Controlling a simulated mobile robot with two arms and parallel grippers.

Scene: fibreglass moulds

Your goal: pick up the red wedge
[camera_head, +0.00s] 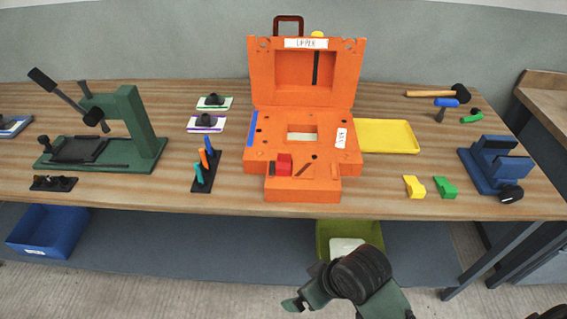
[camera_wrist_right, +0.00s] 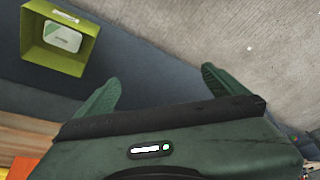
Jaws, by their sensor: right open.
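The red wedge (camera_head: 283,164) sits on the front part of the open orange mould (camera_head: 255,165), left of its middle, with a dark part beside it. My right gripper (camera_head: 301,299) is low in front of the bench, well apart from the wedge. In the right wrist view my right gripper (camera_wrist_right: 160,78) has its two green fingers spread with nothing between them. The red wedge does not show in that view. My left gripper is not in view.
The mould's lid stands upright behind its base. Yellow (camera_head: 414,187) and green (camera_head: 445,188) wedges lie to the right, near a blue vise (camera_head: 487,170). A green press (camera_head: 135,130) and a pen stand (camera_head: 205,172) are left. A green bin (camera_head: 324,239) is below the bench.

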